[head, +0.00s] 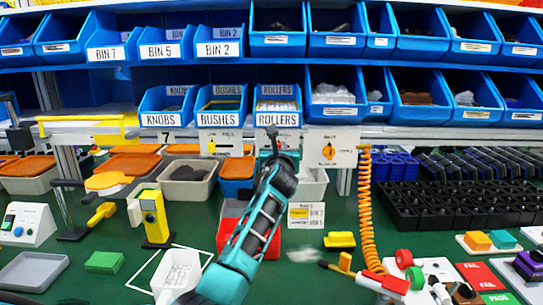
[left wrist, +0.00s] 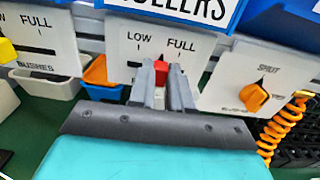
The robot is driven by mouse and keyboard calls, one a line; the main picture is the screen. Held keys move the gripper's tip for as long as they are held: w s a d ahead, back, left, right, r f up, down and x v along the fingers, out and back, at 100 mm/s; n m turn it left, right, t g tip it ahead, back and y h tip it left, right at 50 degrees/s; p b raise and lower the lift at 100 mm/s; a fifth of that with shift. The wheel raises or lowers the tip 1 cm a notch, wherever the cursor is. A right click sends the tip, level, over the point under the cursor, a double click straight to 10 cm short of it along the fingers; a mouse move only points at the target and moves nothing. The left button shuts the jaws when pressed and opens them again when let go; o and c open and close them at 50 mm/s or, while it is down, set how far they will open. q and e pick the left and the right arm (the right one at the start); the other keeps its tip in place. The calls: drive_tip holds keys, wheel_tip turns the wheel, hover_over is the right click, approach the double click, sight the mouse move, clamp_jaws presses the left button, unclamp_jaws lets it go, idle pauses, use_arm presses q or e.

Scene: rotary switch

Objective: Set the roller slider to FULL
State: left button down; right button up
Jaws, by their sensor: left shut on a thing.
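The roller slider plate (left wrist: 197,30), marked LOW and FULL, hangs under the ROLLERS bin (head: 277,105). Its red slider knob (left wrist: 160,72) shows in the left wrist view below and between the two words. My left gripper (left wrist: 163,75) is shut on the knob, with one grey finger on each side. In the head view my left gripper (head: 272,132) reaches up to the plate and hides the knob. The slot behind the fingers is mostly hidden. My right gripper is not in view.
Left of it is the BUSHES slider plate (head: 222,142) with a yellow knob. Right of it is a plate with an orange rotary knob (head: 329,152) and a coiled orange hose (head: 366,205). A grey bin (head: 187,182) and other boxes stand below.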

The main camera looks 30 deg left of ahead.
use_arm(q)
drive_tip(key=shift+w+d+f, duration=0.1)
drive_tip(key=shift+w+d, duration=0.2)
drive_tip(key=shift+d, duration=0.25)
drive_tip(key=shift+w+d, duration=0.3)
drive_tip(key=shift+d, duration=0.2)
drive_tip(key=c, duration=1)
unclamp_jaws()
drive_tip(key=shift+c, duration=0.2)
drive_tip(key=p+v, duration=0.2)
drive_tip(key=v, duration=1.1)
